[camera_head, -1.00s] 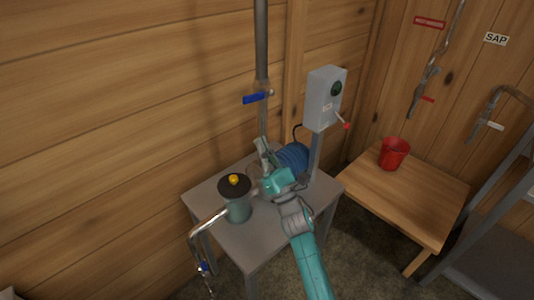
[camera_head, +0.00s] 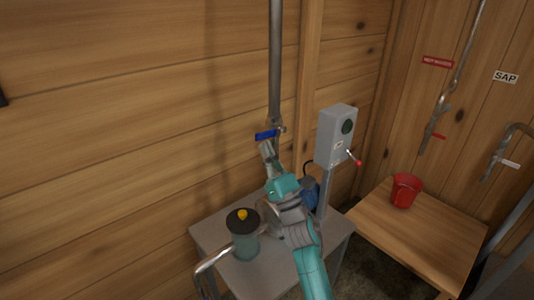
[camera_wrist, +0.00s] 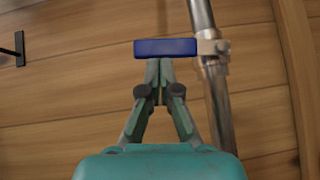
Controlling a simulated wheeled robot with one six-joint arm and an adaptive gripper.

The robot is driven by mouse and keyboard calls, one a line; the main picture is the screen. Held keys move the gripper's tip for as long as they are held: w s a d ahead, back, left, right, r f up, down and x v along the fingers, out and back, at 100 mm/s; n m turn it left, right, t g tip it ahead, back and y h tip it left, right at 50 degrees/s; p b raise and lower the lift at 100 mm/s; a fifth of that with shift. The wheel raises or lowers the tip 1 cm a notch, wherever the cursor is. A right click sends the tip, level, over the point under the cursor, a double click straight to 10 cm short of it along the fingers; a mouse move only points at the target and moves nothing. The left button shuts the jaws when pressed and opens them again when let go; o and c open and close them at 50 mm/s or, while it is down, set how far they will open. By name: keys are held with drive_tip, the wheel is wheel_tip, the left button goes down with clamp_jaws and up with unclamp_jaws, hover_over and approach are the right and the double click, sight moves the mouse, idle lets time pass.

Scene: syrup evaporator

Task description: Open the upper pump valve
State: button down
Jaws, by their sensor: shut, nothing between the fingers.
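The upper pump valve has a blue handle (camera_head: 266,135) that points left, across the vertical metal pipe (camera_head: 275,60). In the wrist view the blue handle (camera_wrist: 165,48) lies level, to the left of the valve body (camera_wrist: 212,47) on the pipe. My gripper (camera_head: 267,148) is just below the handle in the head view. In the wrist view my gripper (camera_wrist: 159,64) has its fingertips together, close under the middle of the handle. I cannot tell whether the tips touch it.
The pump (camera_head: 243,240) with a dark lid and yellow knob stands on the grey table (camera_head: 212,233). A grey control box (camera_head: 335,135) with a red-tipped lever is right of the pipe. A red bucket (camera_head: 405,190) stands on a wooden table (camera_head: 425,240).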

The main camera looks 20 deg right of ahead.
drive_tip(key=shift+h, duration=0.3)
drive_tip(key=shift+r+m+h, duration=0.25)
drive_tip(key=shift+m+h, duration=0.45)
drive_tip(key=shift+m, duration=0.1)
